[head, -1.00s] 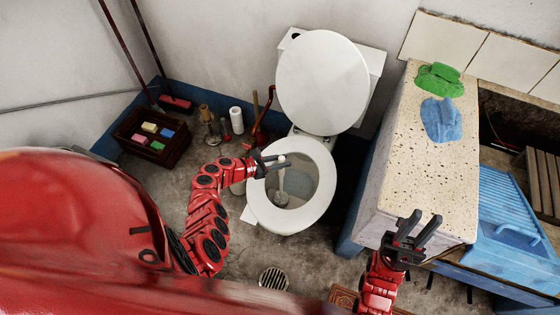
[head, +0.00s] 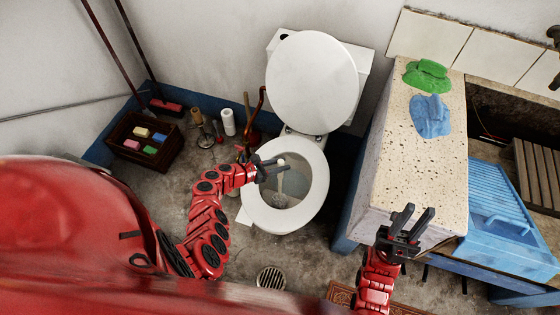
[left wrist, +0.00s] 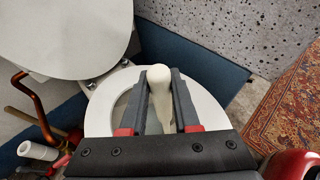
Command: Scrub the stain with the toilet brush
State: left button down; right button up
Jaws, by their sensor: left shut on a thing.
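The white toilet brush (head: 283,184) is in the open toilet bowl (head: 258,207), handle up and head down in the bowl. My left gripper (head: 278,168) is shut on the upper handle, above the bowl. The left wrist view shows the brush's pale handle (left wrist: 160,80) between the two dark fingers of my left gripper (left wrist: 166,76), with the bowl rim (left wrist: 98,112) around them. I cannot make out the stain; the brush and gripper cover part of the bowl. My right gripper (head: 414,220) is open and empty at the front of the stone trough.
The toilet lid (head: 312,82) is raised. The speckled stone trough (head: 425,170) stands right of the toilet, with green (head: 427,75) and blue cloths (head: 431,116) on it. A dark crate (head: 145,142) of sponges and several bottles stand left. A floor drain (head: 271,278) lies in front.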

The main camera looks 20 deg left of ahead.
pick_arm(q)
jog(key=shift+s+d+p, duration=0.2)
jog(key=shift+s+p, duration=0.7)
jog(key=shift+s, duration=1.35)
jog(key=shift+d, duration=0.1)
jog(key=shift+d+p, duration=0.4)
jog(key=shift+d, duration=0.65)
jog(key=shift+w, duration=0.1)
jog(key=w, duration=0.1)
jog(key=w+b, duration=0.1)
jog(key=w, duration=0.3)
jog(key=shift+d+b, duration=0.3)
jog(key=shift+a, duration=0.1)
